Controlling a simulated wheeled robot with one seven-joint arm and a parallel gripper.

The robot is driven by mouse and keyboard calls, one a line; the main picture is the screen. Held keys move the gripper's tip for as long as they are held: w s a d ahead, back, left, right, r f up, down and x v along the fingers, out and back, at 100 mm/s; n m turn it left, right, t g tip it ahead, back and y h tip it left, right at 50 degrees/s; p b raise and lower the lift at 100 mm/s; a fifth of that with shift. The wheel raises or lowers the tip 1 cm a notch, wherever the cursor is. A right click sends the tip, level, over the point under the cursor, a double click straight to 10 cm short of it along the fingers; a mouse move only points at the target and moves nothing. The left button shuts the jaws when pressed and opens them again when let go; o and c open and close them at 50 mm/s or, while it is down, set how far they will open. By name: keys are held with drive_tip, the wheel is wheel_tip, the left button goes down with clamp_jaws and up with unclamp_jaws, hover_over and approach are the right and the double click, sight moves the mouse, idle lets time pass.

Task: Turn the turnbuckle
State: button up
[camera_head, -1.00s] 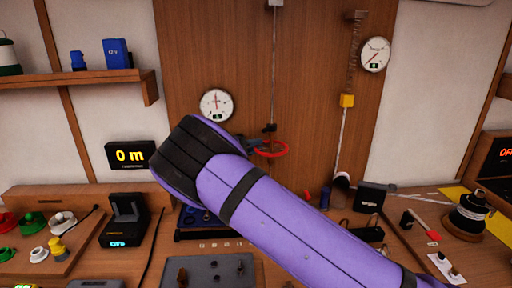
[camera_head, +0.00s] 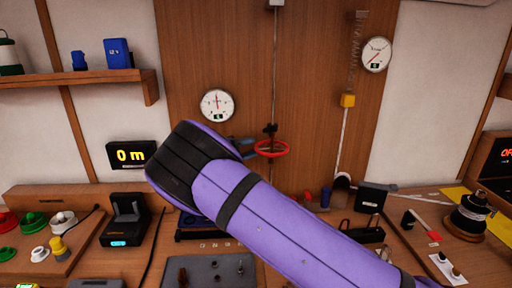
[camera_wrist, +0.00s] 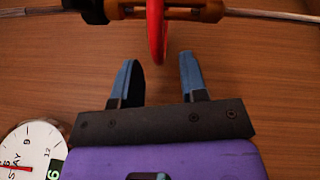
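The turnbuckle hangs on a vertical cable against the wooden panel. Its red ring (camera_head: 271,148) shows in the head view, and in the wrist view the ring (camera_wrist: 157,30) is edge-on around an orange-brown body (camera_wrist: 197,10) at the top. My gripper (camera_wrist: 160,62) is open and empty, with two blue fingers apart. The ring lies just ahead of the fingertips, roughly in line with the gap between them, and does not appear gripped. In the head view my purple arm hides most of my gripper (camera_head: 243,146), which is left of the ring.
A round dial (camera_head: 217,104) is on the panel left of the cable, near my gripper. The bench below holds a grey plate (camera_head: 208,270) and several small devices. Bare panel surrounds the turnbuckle.

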drive_tip(key=v, duration=0.8)
drive_tip(key=shift+d, duration=0.1)
